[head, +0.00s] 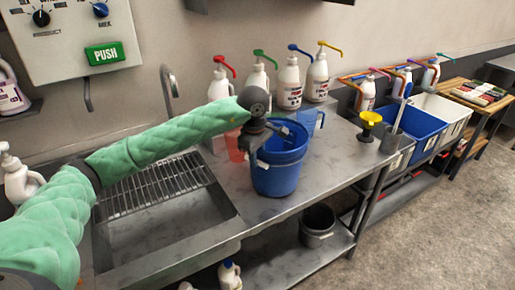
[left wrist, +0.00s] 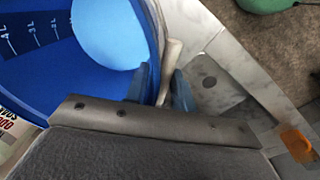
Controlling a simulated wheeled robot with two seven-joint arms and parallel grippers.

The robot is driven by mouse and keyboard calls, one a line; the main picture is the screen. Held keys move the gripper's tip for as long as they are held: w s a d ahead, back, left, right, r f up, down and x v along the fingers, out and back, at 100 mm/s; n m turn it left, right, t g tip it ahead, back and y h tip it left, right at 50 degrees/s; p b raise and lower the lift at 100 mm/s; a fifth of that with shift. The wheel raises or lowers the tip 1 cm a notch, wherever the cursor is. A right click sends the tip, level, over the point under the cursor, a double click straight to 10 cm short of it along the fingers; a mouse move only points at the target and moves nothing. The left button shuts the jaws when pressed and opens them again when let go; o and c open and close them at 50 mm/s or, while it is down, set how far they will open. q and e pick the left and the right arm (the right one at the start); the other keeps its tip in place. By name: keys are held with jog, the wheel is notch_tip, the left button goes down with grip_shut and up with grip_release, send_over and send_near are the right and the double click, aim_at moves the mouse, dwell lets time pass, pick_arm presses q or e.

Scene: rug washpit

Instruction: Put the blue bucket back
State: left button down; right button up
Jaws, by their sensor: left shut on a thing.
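The blue bucket (head: 278,178) is upright at the steel counter, right of the sink. I cannot tell whether its base touches the counter. My left gripper (head: 258,140) reaches in from the left to the bucket's near left rim. In the left wrist view the blue bucket (left wrist: 40,70) shows its inside, with litre marks and a paler blue round area. There my left gripper (left wrist: 163,88) has its fingertips on either side of a pale strip at the bucket's edge, shut on the bucket. My right gripper is not in view.
A sink (head: 165,215) with a drain rack lies left of the bucket. A blue jug (head: 308,119) and a reddish jug (head: 235,146) stand close by. Several pump bottles (head: 289,84) line the wall.

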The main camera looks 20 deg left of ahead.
pick_arm(q)
jog(key=shift+f, duration=0.2)
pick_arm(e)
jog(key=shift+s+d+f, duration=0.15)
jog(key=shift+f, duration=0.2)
pick_arm(q)
jog(key=shift+f, duration=0.1)
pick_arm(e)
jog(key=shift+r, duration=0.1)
pick_arm(q)
jog(key=c, duration=1.2)
grip_release()
jog(key=shift+o, duration=0.2)
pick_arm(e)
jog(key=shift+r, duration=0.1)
pick_arm(q)
notch_tip(320, 180, up, 12)
jog(key=s+b, duration=0.1)
jog(key=b, duration=0.4)
jog(key=shift+a, duration=0.15)
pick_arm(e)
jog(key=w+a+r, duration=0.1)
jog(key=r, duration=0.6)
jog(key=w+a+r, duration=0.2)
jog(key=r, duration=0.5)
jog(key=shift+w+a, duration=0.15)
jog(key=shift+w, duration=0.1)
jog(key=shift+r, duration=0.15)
